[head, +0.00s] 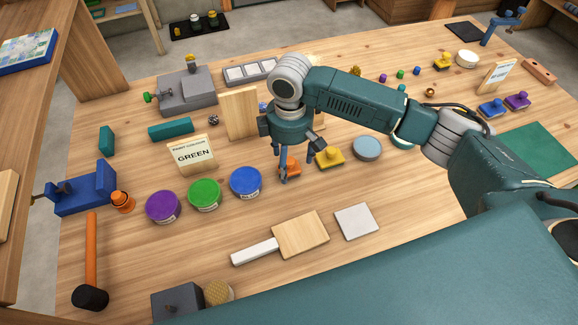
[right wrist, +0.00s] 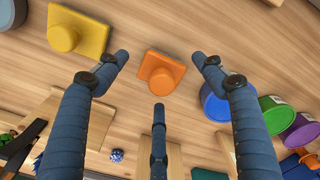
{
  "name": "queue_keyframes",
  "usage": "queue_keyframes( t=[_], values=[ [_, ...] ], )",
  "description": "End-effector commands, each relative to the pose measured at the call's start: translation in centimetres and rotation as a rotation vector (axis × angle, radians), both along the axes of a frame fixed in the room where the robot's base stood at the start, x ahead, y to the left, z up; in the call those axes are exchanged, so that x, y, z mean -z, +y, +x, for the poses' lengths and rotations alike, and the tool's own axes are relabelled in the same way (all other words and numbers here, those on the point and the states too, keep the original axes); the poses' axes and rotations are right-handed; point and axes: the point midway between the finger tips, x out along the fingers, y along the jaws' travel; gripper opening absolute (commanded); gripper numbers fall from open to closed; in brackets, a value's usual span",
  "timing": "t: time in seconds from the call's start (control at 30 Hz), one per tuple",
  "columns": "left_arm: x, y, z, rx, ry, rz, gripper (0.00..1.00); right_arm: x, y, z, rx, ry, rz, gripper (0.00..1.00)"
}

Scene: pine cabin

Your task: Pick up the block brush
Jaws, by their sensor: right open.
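I cannot tell for sure which thing is the block brush. An orange square block with a round knob (head: 291,168) stands on the table under my right gripper (head: 297,160), partly hidden by a finger in the head view. In the right wrist view the orange block (right wrist: 160,73) lies between the open fingers, apart from them. A similar yellow block (head: 329,156) is just to its right. A flat wooden piece with a white handle (head: 300,235) lies nearer the front. My right gripper is open and empty, pointing down. My left gripper is out of view.
Purple (head: 163,207), green (head: 204,195) and blue (head: 246,182) paint tubs stand to the left. A "GREEN" card (head: 191,154) and an upright wooden board (head: 240,113) stand behind. A light square tile (head: 356,222) lies in front. The table right of the tile is clear.

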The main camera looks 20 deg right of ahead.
Motion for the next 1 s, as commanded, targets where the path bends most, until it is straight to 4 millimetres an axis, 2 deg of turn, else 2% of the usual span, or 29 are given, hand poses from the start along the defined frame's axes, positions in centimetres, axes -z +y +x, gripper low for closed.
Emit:
queue_keyframes(
  t=[0.03,0.2,0.43,0.47,0.73,1.0],
  values=[
    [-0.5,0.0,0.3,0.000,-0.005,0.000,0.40,0.6,0.1,-0.1,0.000,0.003,-0.001,0.69],
    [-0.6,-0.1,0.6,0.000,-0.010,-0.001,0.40,2.4,0.0,-0.1,0.000,0.001,-0.002,0.69],
    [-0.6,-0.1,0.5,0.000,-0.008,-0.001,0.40,2.6,0.0,0.0,-0.001,-0.001,-0.001,0.69],
    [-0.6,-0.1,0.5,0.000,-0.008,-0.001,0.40,2.6,0.0,0.0,-0.001,-0.001,-0.001,0.67],
    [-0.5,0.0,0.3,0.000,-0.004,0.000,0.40,2.6,0.0,0.0,-0.001,-0.001,-0.001,0.14],
    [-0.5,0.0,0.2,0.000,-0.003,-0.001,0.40,2.5,0.0,0.0,-0.001,-0.002,0.000,0.14]
  ],
)
